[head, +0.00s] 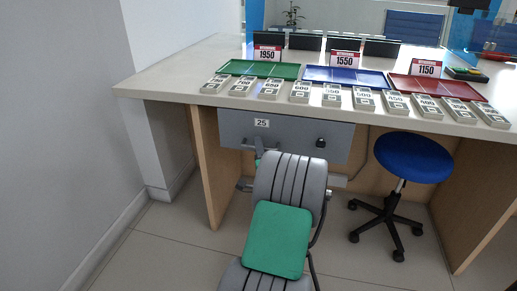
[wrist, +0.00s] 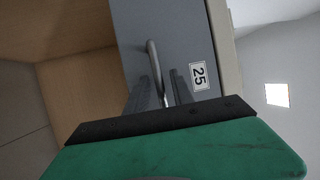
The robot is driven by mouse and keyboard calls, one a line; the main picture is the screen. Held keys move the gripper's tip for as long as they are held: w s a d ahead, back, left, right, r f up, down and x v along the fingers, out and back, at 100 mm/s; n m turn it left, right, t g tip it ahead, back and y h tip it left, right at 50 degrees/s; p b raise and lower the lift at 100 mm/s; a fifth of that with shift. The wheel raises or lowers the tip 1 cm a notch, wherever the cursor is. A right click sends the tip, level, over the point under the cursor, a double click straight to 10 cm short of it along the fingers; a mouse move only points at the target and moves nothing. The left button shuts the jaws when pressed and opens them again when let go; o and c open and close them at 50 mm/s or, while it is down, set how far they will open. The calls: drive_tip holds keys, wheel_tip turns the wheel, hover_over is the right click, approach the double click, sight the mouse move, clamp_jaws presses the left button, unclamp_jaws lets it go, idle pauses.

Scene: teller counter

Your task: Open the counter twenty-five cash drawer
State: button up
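The cash drawer (head: 290,134) is a grey front under the counter, with a white label "25" (head: 262,123). It looks shut. In the wrist view the grey drawer front (wrist: 185,40) is turned on its side, with the label (wrist: 198,76) right of my fingers. A metal bar handle (wrist: 152,55) stands out from the front. My gripper (wrist: 160,78) is at the handle, its two dark fingers apart, with the bar showing between them. I cannot tell whether either finger touches it. In the head view my arm hides most of the gripper.
A blue stool (head: 412,157) stands right of my arm under the counter. The counter top (head: 205,62) holds green, blue and red trays and several numbered bundles. A wooden side panel (head: 210,165) and a white wall (head: 60,130) are to the left.

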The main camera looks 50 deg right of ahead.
clamp_jaws()
idle(1.2)
